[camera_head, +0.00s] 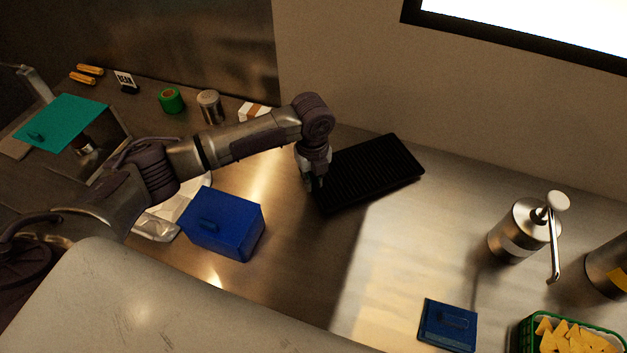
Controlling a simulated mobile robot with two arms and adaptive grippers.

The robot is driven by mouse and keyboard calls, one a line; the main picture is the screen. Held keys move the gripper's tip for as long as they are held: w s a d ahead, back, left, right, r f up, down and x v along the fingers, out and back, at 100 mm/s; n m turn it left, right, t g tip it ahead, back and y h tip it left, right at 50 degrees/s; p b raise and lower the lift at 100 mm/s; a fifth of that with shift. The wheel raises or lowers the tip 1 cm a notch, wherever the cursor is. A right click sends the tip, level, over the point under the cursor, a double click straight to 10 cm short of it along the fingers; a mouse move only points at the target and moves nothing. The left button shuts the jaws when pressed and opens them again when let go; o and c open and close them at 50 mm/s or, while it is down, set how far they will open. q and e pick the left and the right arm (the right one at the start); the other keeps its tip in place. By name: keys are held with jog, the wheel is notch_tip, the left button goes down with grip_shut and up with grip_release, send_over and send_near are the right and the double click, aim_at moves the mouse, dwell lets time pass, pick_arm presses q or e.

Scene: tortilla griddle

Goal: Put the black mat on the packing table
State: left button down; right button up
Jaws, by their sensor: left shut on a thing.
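The black mat (375,168) is a ribbed dark rectangle lying on the steel counter near the back wall, in the middle of the head view. My left gripper (313,184) reaches down at the mat's left edge and is shut on it. The fingertips are small and dark against the mat, so the exact grip is hard to see. The mat appears to lie flat or nearly flat; I cannot tell whether it is lifted. My right gripper is not in view. I cannot tell which surface is the packing table.
A blue lidded box (225,222) stands below my left arm. A steel pump dispenser (515,230), a blue flat lid (448,325) and a green basket of chips (570,340) are at right. A green roll (171,100) and a metal shaker (210,106) stand behind the arm. The counter's middle is clear.

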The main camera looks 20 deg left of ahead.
pick_arm(q)
jog(key=shift+f, duration=0.9)
jog(key=c, duration=1.2)
grip_release()
jog(key=shift+o, duration=0.2)
jog(key=shift+r, duration=0.3)
notch_tip(320, 180, up, 11)
jog(key=shift+s+r+b, duration=0.1)
jog(key=shift+r+b, duration=0.1)
jog(key=shift+b, duration=0.8)
